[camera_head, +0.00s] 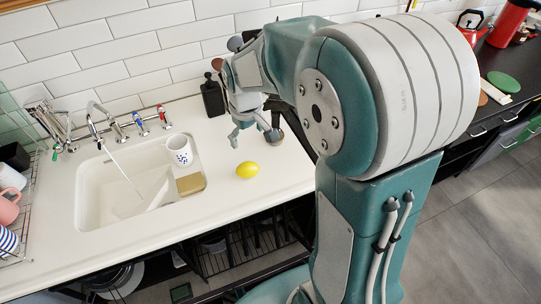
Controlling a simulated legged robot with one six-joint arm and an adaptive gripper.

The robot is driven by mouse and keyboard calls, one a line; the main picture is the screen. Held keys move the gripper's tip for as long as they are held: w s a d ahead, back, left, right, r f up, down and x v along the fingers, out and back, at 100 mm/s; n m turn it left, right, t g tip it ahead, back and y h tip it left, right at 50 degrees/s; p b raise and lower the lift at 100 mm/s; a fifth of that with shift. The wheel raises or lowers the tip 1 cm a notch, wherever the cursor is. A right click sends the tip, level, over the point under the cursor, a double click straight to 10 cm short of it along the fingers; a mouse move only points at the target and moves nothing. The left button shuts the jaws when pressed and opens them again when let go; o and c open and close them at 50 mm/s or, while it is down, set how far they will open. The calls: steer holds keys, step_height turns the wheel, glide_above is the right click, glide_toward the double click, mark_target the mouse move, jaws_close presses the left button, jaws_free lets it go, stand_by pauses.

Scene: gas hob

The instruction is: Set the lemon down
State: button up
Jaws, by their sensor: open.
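A yellow lemon (247,170) lies on the white countertop (225,205), right of the sink and close to the counter's front part. My gripper (248,134) is open above the counter, up and behind the lemon in the picture. It is apart from the lemon, with nothing seen between its fingers. My large teal and white arm fills the right middle of the view and hides part of the counter.
A black bottle (212,97) stands by the wall. A dish rack (15,225) is far left.

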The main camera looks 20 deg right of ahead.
steer(key=s+r+m+t, duration=0.2)
steer(key=s+r, duration=0.3)
steer(key=s, duration=0.4)
steer(key=s+r+m+t, duration=0.1)
steer(key=s+r+t, duration=0.1)
steer(key=s+r, duration=0.4)
steer(key=s, duration=0.3)
steer(key=shift+d+m+t, duration=0.2)
steer(key=shift+m+t, duration=0.1)
steer(key=shift+m, duration=0.1)
steer(key=shift+r, duration=0.1)
steer(key=shift+s+r, duration=0.15)
steer(key=shift+s, duration=0.4)
